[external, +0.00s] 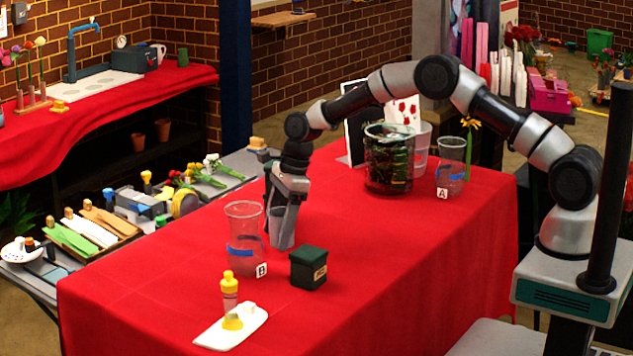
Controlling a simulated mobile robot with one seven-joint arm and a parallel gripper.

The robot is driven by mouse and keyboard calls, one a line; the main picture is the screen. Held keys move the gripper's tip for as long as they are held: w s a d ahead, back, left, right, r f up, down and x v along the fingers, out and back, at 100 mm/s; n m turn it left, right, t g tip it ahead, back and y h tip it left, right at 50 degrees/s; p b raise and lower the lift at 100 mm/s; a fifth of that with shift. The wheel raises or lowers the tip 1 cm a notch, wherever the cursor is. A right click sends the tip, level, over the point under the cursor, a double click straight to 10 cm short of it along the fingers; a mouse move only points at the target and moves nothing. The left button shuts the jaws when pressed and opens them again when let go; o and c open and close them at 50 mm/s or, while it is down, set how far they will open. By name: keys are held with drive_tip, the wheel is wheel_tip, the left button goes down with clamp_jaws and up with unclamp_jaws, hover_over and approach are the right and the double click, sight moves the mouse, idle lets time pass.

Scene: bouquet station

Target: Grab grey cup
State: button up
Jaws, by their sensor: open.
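The grey cup (284,238) stands on the red-covered table, just behind and to the right of the clear vase marked B (243,225). My gripper (287,212) points down at the cup from above. Its fingers are open and reach down to the cup's upper part, one at each side as seen here. The fingers cover part of the cup's rim and sides. I cannot tell whether either finger touches it.
A dark green box (308,268) stands close in front of the cup. A dark leafy jar (389,160) and clear vase A (451,165) stand farther back. The table's right side is clear.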

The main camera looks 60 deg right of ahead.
drive_tip(key=c, duration=1.2)
drive_tip(key=shift+r, duration=0.15)
